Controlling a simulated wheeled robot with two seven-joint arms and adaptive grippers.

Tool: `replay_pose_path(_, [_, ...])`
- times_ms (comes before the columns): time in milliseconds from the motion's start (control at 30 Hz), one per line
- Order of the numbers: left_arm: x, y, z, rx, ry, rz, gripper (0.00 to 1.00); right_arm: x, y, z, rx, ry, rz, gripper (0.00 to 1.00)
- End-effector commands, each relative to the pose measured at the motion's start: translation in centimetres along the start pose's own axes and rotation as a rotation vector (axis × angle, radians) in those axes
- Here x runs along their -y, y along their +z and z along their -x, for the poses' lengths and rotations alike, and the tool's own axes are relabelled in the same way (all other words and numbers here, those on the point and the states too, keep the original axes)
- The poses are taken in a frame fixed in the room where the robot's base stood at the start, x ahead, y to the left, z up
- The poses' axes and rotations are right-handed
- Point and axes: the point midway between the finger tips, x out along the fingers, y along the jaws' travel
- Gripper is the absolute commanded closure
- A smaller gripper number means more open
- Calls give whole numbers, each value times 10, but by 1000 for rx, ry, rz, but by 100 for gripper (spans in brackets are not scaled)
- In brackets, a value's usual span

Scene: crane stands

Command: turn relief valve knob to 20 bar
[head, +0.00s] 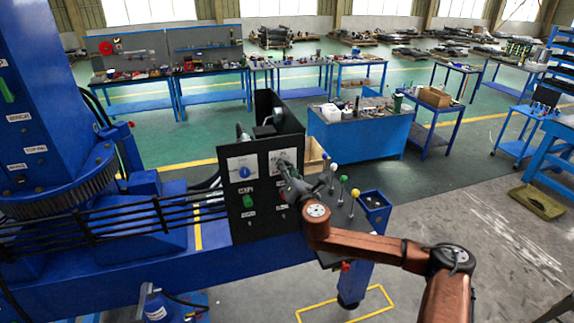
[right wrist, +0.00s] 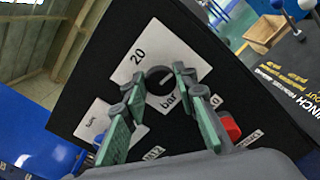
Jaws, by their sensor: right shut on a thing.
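The black control panel (head: 238,212) stands on the blue crane base and bears white dial plates. My right gripper (head: 284,170) is at the panel's upper right plate in the head view. In the right wrist view my right gripper (right wrist: 157,90) is shut on a dark round knob (right wrist: 160,75), its green-padded fingers on either side. The knob sits on a white plate (right wrist: 136,62) reading "20" and "bar". The fingers hide part of the plate and knob, and I cannot tell the exact setting. My left gripper is not in view.
A blue knob (head: 244,172) and a green switch (head: 249,201) sit left of my right gripper. A red knob (right wrist: 230,128) is close to the fingers. Ball-topped levers (head: 343,182) stand right of the panel. Black railings (head: 130,217) run to its left.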

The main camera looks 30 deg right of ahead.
Motion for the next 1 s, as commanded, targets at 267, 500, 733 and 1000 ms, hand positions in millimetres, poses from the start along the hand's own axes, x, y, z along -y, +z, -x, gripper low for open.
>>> replay_pose_path(267, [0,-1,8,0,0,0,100,1,-2,0,-4,-1,99,98])
replay_pose_path(500, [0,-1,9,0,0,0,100,1,-3,0,-5,-2,121,98])
replay_pose_path(733, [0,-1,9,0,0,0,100,2,-3,0,-6,-2,122,98])
replay_pose_path(1000, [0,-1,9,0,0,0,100,1,-2,0,-4,-1,121,60])
